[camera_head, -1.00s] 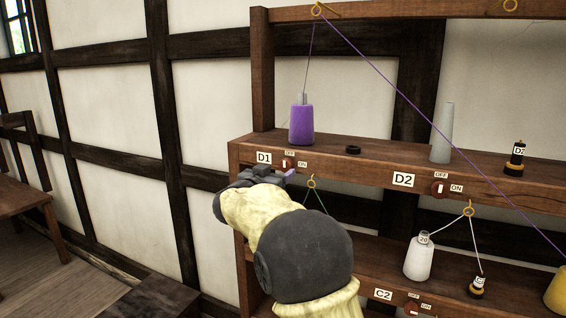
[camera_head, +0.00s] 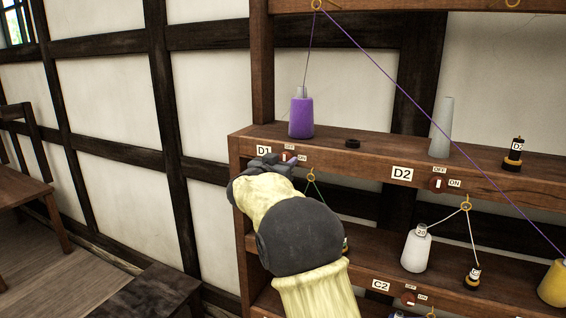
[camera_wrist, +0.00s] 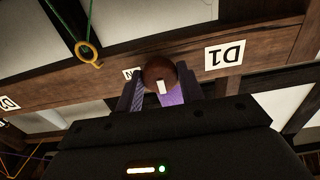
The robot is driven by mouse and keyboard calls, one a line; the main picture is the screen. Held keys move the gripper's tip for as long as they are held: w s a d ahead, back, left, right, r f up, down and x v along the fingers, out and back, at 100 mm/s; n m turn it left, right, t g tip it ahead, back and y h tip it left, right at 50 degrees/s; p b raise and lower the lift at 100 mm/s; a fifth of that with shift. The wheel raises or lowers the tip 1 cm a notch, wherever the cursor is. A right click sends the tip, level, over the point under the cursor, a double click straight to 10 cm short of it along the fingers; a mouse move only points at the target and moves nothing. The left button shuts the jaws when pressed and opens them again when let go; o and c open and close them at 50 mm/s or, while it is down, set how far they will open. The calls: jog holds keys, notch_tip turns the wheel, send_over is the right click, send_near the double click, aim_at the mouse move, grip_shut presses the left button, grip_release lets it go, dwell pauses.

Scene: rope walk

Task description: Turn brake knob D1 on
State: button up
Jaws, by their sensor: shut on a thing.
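Brake knob D1 (camera_wrist: 159,72) is a round red-brown knob with a white pointer mark. In the head view the knob (camera_head: 288,157) sits on the shelf's front edge between its OFF and ON labels, right of the D1 label (camera_head: 263,150). My gripper (camera_wrist: 158,88) reaches it from below, its two purple fingers on either side of the knob and shut on it. The head view shows my gripper (camera_head: 283,161) partly covering the area below the label. In the wrist view the D1 label (camera_wrist: 225,55) appears upside down, and the OFF label is hidden.
A purple spool (camera_head: 301,118) stands on the shelf above the knob. Knob D2 (camera_head: 438,184) is further right. A yellow thread ring (camera_head: 311,177) hangs just right of my gripper. A lower shelf carries a white spool (camera_head: 416,250). A wooden bench (camera_head: 22,195) stands at left.

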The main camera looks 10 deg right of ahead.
jog(key=shift+m, duration=0.4)
jog(key=m+b, duration=1)
jog(key=m, duration=0.7)
jog(key=shift+f+b, duration=0.1)
jog(key=shift+b, duration=0.25)
jog(key=o, duration=1)
jog(key=shift+c, duration=0.2)
jog(key=shift+s+a, duration=0.1)
jog(key=shift+s, duration=0.05)
